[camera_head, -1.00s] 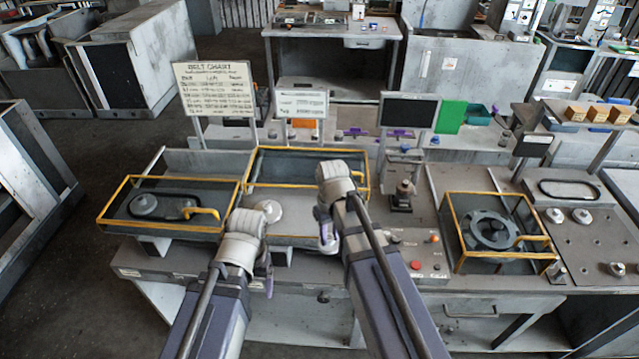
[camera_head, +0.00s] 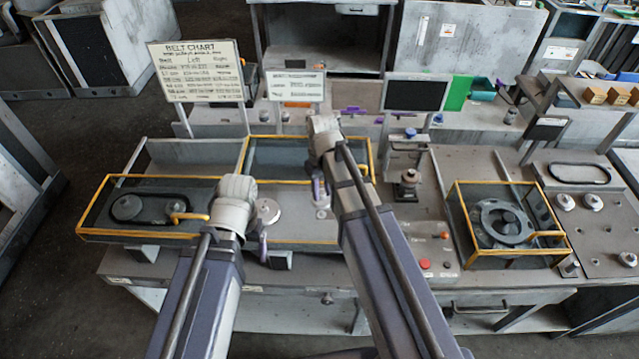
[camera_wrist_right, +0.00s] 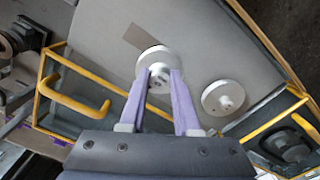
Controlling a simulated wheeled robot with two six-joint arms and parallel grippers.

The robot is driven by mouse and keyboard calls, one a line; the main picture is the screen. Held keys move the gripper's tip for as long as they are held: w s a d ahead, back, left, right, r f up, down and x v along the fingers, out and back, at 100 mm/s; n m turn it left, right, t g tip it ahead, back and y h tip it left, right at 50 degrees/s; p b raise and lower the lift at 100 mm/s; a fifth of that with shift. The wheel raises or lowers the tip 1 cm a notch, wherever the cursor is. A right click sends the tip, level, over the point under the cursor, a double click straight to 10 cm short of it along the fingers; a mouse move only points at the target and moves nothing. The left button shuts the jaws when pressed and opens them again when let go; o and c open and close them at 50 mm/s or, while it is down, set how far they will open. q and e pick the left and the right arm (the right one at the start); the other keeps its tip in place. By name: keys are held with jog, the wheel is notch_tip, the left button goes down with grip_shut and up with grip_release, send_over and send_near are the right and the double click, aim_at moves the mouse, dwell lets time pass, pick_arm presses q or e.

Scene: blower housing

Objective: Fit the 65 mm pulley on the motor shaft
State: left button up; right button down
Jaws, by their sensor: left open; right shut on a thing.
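My right gripper (camera_wrist_right: 160,82) is shut on the hub of a pale metal pulley (camera_wrist_right: 152,64), seen in the right wrist view. In the head view this gripper (camera_head: 320,195) is over the grey deck between the yellow-framed guards, and the held pulley is mostly hidden. A second pale disc with small holes (camera_wrist_right: 222,97) is beside it in the wrist view. In the head view, a pale disc (camera_head: 268,210) is on the deck between my grippers. My left gripper (camera_head: 263,248) is open and empty near the deck's front edge. I cannot make out the motor shaft.
A yellow-framed guard (camera_head: 95,236) with a belt and pulleys is at left; another (camera_head: 480,262) around a dark ring is at right. A press-like device (camera_head: 408,185), red button (camera_head: 425,264) and belt chart (camera_head: 200,72) are nearby.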

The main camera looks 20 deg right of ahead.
aim_at(322, 213)
jog(key=shift+s, duration=0.2)
jog(key=shift+f, duration=0.15)
notch_tip(322, 213, down, 2)
jog(key=shift+w+f+b, duration=0.1)
jog(key=shift+w+b, duration=0.05)
jog(key=shift+b, duration=1.05)
jog(key=shift+f+b, duration=0.65)
jog(key=shift+b, duration=0.1)
jog(key=shift+f, duration=0.3)
jog(key=shift+f+b, duration=0.25)
jog(key=shift+b, duration=0.3)
jog(key=shift+f+b, duration=0.35)
jog(key=shift+f+b, duration=0.35)
